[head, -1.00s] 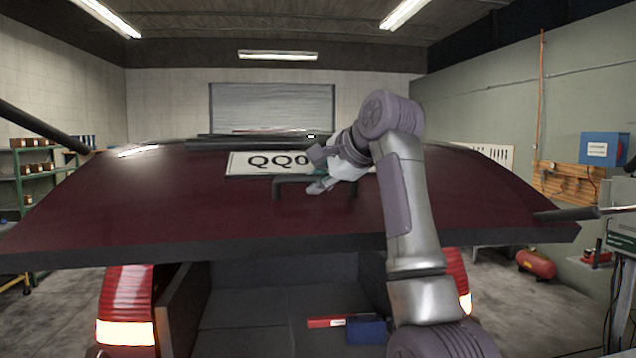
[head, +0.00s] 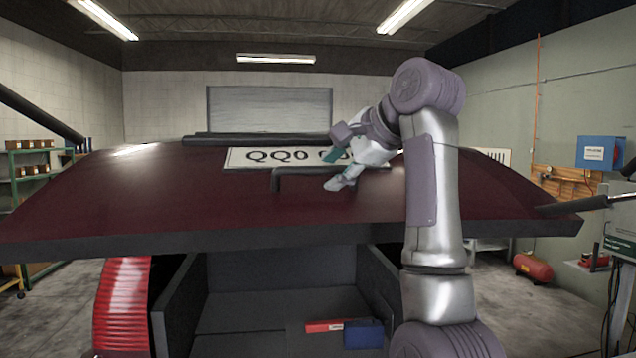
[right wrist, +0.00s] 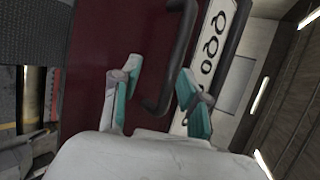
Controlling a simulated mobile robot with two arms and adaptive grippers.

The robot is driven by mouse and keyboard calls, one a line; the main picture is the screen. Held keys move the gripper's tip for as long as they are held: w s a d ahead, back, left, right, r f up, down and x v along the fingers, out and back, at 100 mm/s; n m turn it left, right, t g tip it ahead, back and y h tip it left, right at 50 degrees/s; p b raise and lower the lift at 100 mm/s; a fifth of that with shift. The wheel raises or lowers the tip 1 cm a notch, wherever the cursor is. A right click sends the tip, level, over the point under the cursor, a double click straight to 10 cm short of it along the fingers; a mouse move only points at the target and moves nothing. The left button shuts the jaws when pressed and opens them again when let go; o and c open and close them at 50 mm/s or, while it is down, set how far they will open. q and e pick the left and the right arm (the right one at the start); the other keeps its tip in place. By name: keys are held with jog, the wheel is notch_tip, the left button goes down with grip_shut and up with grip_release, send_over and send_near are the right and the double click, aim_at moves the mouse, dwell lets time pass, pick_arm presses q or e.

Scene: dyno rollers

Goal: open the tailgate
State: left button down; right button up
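The dark red tailgate (head: 180,208) is raised and lies nearly flat across the head view, with the cargo space visible below it. Its white number plate (head: 255,157) and dark bar handle (head: 290,172) are on its upper face. My right gripper (head: 337,170) is open at the right part of the handle and hides some of it and of the plate. In the right wrist view, the handle (right wrist: 170,80) shows between the spread fingers (right wrist: 160,95), with a gap on each side. I cannot tell how deep it sits between them. My left gripper is not in view.
The cargo space (head: 240,312) holds a red box (head: 322,326) and a blue box (head: 363,334). Shelves (head: 30,165) stand left; a red tank (head: 533,268) lies on the right floor.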

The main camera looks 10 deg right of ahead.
jog(key=v, duration=0.7)
jog(key=d+r, duration=0.2)
jog(key=r, duration=0.5)
jog(key=d+r, duration=0.3)
jog(key=r, duration=0.4)
jog(key=shift+s+d, duration=0.15)
jog(key=shift+d, duration=0.2)
dwell(0.7)
